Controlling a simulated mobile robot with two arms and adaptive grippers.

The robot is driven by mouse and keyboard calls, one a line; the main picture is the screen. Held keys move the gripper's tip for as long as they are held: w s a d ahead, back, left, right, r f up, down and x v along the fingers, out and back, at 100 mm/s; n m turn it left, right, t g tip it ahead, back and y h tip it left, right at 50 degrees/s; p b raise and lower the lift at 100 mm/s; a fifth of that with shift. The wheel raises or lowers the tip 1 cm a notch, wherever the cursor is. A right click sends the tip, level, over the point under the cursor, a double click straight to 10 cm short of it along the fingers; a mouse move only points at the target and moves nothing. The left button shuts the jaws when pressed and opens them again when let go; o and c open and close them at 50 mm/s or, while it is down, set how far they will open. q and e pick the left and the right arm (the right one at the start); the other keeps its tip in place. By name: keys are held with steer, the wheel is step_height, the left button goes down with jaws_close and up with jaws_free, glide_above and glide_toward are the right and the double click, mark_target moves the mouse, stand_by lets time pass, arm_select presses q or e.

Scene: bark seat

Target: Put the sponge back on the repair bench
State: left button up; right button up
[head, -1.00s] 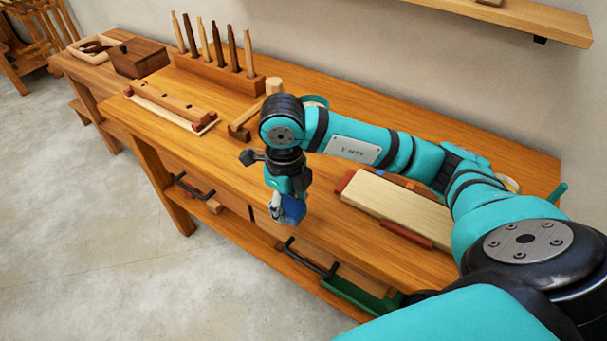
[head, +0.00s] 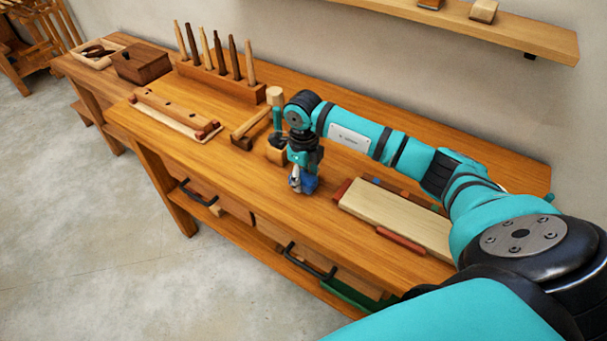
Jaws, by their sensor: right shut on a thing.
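The blue sponge (head: 310,184) is in the jaws of my right gripper (head: 298,181), which points down over the middle of the wooden repair bench (head: 240,189). The gripper is shut on the sponge and hides part of it. The sponge is low over the bench top, in from the front edge. I cannot tell whether it touches the surface. My left gripper is not in view.
A pale board with red ends (head: 395,213) lies right of the gripper. A wooden mallet (head: 250,127) lies behind to the left, near a rack of chisels (head: 220,75). Bare bench top shows left of the gripper. A shelf (head: 500,25) hangs above.

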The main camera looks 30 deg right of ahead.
mark_target(303, 176)
steer(key=shift+f, duration=0.3)
steer(key=o, duration=1)
steer(key=shift+r, duration=0.1)
steer(key=shift+r, duration=0.2)
steer(key=shift+r+b, duration=1.5)
steer(key=shift+r, duration=4.4)
